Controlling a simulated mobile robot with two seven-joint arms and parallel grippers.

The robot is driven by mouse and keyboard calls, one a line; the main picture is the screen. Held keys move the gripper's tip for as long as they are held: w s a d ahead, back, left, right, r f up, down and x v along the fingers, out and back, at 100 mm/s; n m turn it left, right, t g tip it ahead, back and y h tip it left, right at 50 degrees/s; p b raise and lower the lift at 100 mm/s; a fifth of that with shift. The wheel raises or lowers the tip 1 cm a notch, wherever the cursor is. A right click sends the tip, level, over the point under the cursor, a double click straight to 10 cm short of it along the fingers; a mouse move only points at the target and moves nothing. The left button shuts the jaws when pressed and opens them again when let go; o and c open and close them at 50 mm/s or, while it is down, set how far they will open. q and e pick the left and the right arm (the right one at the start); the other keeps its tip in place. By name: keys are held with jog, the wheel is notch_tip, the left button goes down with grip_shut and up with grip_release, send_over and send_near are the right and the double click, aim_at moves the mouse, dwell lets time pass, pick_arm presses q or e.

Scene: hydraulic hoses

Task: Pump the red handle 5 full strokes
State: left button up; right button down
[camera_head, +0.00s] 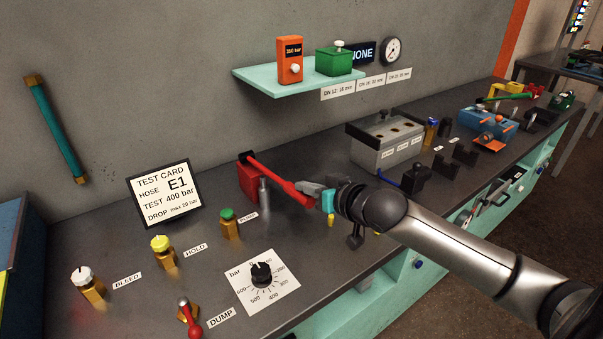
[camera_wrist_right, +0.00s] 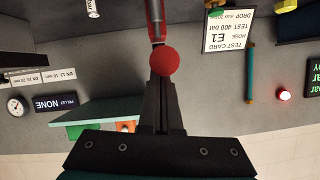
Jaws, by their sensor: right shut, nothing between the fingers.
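The red handle (camera_head: 280,180) slopes down to the right from the red pump block (camera_head: 249,184) on the grey bench. A grey cylinder stands upright below the handle. My right gripper (camera_head: 310,188) is at the free end of the handle. In the right wrist view the shut fingers (camera_wrist_right: 163,82) point at the handle's round red knob (camera_wrist_right: 165,61), which overlaps their tips. They hold nothing; I cannot tell whether they touch the knob. My left gripper is not in view.
A pressure dial (camera_head: 262,272), a green-capped valve (camera_head: 229,224), a yellow-capped valve (camera_head: 163,252), a white-capped valve (camera_head: 88,285) and a red dump lever (camera_head: 190,320) stand left and in front of the pump. A grey block with holes (camera_head: 385,143) stands to the right. A shelf (camera_head: 270,84) hangs above.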

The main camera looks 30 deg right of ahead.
pick_arm(q)
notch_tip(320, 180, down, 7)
jog(key=b, duration=0.5)
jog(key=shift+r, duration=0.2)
pick_arm(e)
jog(key=shift+t, duration=0.9)
jog(key=shift+s+f, duration=0.2)
jog(key=shift+f, duration=1.5)
jog(key=shift+s+f, duration=0.25)
jog(key=shift+f, duration=1.45)
jog(key=shift+s+f, duration=0.2)
jog(key=shift+f, duration=1.5)
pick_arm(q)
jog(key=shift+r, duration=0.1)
pick_arm(e)
notch_tip(320, 180, up, 5)
jog(key=p, duration=0.4)
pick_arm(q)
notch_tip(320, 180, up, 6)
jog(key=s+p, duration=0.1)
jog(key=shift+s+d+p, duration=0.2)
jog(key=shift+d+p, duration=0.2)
pick_arm(e)
jog(key=d+v, duration=0.1)
jog(key=v, duration=0.9)
jog(key=shift+f+t, duration=0.25)
jog(key=shift+t, duration=0.05)
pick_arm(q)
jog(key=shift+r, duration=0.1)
